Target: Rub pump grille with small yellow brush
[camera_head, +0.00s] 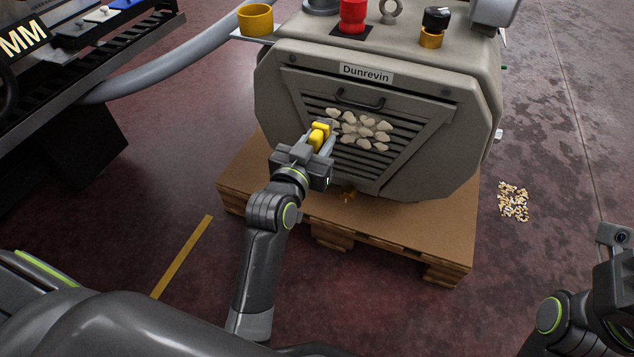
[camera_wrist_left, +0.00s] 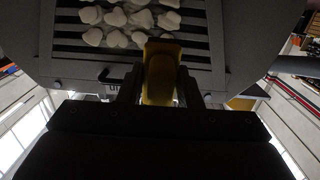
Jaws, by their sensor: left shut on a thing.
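The pump (camera_head: 415,85) is a grey housing labelled "Dunrevin" with a slatted grille (camera_head: 384,161) on its sloping front. Several pale flakes (camera_head: 362,132) lie on the middle of the grille. My left gripper (camera_head: 322,140) is shut on the small yellow brush (camera_head: 318,136) at the grille's left side, beside the flakes. In the left wrist view the yellow brush (camera_wrist_left: 161,78) stands between the fingers, with the pale flakes (camera_wrist_left: 128,20) just beyond it. I cannot tell whether the brush touches the slats. My right arm shows at the lower right; its fingertips are not visible.
The pump stands on a wooden pallet (camera_head: 400,228). A dark handle (camera_head: 359,101) sits above the grille. A grey hose (camera_head: 185,62) runs at the left. Scattered bits (camera_head: 513,202) lie on the floor, right.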

